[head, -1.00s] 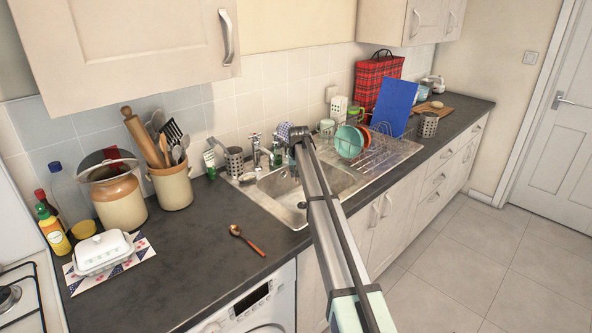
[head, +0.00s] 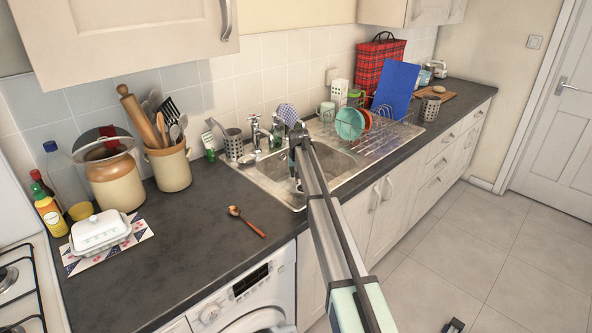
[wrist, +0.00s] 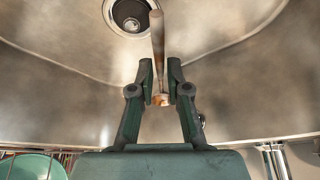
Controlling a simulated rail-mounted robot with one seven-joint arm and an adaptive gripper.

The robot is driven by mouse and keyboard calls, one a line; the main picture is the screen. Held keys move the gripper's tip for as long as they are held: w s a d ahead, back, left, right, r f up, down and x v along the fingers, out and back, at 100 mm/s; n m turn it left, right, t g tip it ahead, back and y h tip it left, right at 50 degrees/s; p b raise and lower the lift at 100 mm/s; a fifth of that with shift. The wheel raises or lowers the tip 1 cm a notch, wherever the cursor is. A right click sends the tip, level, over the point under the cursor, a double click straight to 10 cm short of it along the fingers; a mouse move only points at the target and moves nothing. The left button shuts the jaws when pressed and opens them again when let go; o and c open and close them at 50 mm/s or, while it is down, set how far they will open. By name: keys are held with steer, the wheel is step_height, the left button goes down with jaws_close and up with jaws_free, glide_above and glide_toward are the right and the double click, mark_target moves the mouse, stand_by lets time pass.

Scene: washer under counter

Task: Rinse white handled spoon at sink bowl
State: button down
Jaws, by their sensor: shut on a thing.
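My gripper (wrist: 161,78) is shut on a long, thin spoon, whose pale, brownish handle (wrist: 157,35) shows between the fingertips in the wrist view. The spoon points toward the round drain; its far end overlaps the drain in the picture, and I cannot tell whether it touches the bowl. The metal sink bowl (wrist: 60,85) fills most of the wrist view. In the head view my gripper (head: 294,168) is over the sink bowl (head: 335,163), partly hidden by my arm. The tap (head: 255,132) stands behind the bowl at the left. I cannot see running water.
Another spoon with an orange-brown handle (head: 246,222) lies on the dark counter (head: 190,240). A dish rack with a teal plate (head: 350,124) stands right of the bowl. A utensil crock (head: 170,170) and a cutlery holder (head: 234,143) stand left of it.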

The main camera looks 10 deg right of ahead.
steer(key=shift+f+b, duration=0.85)
steer(key=shift+f, duration=1.7)
step_height(320, 180, up, 18)
steer(key=p, duration=0.6)
steer(key=shift+p, duration=0.3)
stand_by(1.0)
stand_by(2.1)
steer(key=shift+r+p, duration=0.75)
steer(key=shift+r, duration=1.15)
